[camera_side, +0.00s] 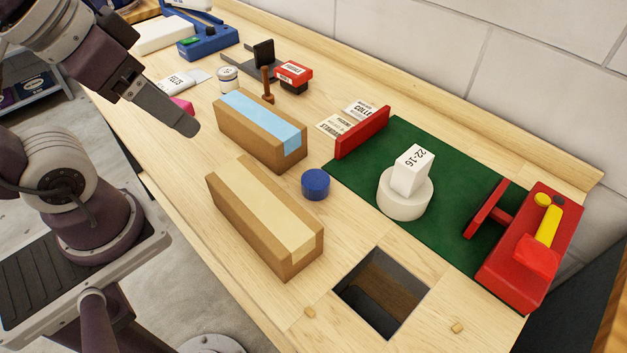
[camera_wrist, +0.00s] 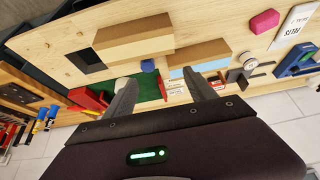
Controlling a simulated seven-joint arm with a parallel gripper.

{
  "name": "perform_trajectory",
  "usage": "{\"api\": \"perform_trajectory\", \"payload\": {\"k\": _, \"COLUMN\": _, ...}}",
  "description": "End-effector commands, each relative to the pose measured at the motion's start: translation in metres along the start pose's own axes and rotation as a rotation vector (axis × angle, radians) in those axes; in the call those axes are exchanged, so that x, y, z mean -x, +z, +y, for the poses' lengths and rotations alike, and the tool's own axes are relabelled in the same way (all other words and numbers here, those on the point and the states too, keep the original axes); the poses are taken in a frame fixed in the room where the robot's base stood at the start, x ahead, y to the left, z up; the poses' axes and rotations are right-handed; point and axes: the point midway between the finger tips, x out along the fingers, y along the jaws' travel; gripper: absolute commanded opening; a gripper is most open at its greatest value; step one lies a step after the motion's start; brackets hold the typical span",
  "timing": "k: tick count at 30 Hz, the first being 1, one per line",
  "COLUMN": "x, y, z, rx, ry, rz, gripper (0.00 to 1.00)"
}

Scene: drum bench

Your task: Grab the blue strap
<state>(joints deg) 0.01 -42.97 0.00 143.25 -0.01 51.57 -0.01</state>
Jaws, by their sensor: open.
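A light blue strip (camera_side: 262,116) lies along the top of a brown block (camera_side: 250,142) in the middle of the bench; it is the only strap-like blue thing I see. In the wrist view the blue strip (camera_wrist: 198,68) shows just beyond the fingers, partly hidden by one of them. My gripper (camera_side: 190,127) is in the air to the left of the block in the side view, apart from it. In the wrist view my gripper (camera_wrist: 163,86) has its two fingers spread with nothing between them.
A second brown block (camera_side: 262,225) with a pale yellow top and a blue round piece (camera_side: 316,184) stand nearby. A square hole (camera_side: 382,292) opens at the front. A green mat (camera_side: 372,163) holds a white cylinder (camera_side: 404,195) and a red vise (camera_side: 528,245).

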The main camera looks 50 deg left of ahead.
Motion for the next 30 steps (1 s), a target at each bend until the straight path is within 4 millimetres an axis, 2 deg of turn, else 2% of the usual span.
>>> {"api": "perform_trajectory", "payload": {"k": 17, "x": 0.0, "y": 0.0, "z": 0.0, "rx": 0.0, "ry": 0.0, "rz": 0.0, "gripper": 0.63}}
{"api": "perform_trajectory", "payload": {"k": 19, "x": -0.001, "y": -0.004, "z": 0.001, "rx": 0.023, "ry": 0.005, "rz": -0.01, "gripper": 0.63}}
{"api": "perform_trajectory", "payload": {"k": 21, "x": -0.008, "y": -0.017, "z": 0.004, "rx": 0.112, "ry": 0.019, "rz": -0.049, "gripper": 0.63}}
{"api": "perform_trajectory", "payload": {"k": 23, "x": -0.021, "y": -0.037, "z": 0.01, "rx": 0.254, "ry": 0.029, "rz": -0.108, "gripper": 0.63}}
{"api": "perform_trajectory", "payload": {"k": 26, "x": -0.061, "y": -0.074, "z": 0.024, "rx": 0.561, "ry": 0.006, "rz": -0.225, "gripper": 0.63}}
{"api": "perform_trajectory", "payload": {"k": 27, "x": -0.082, "y": -0.086, "z": 0.03, "rx": 0.686, "ry": -0.02, "rz": -0.27, "gripper": 0.63}}
{"api": "perform_trajectory", "payload": {"k": 29, "x": -0.118, "y": -0.098, "z": 0.04, "rx": 0.865, "ry": -0.076, "rz": -0.326, "gripper": 0.63}}
{"api": "perform_trajectory", "payload": {"k": 30, "x": -0.142, "y": -0.103, "z": 0.047, "rx": 0.974, "ry": -0.119, "rz": -0.354, "gripper": 0.63}}
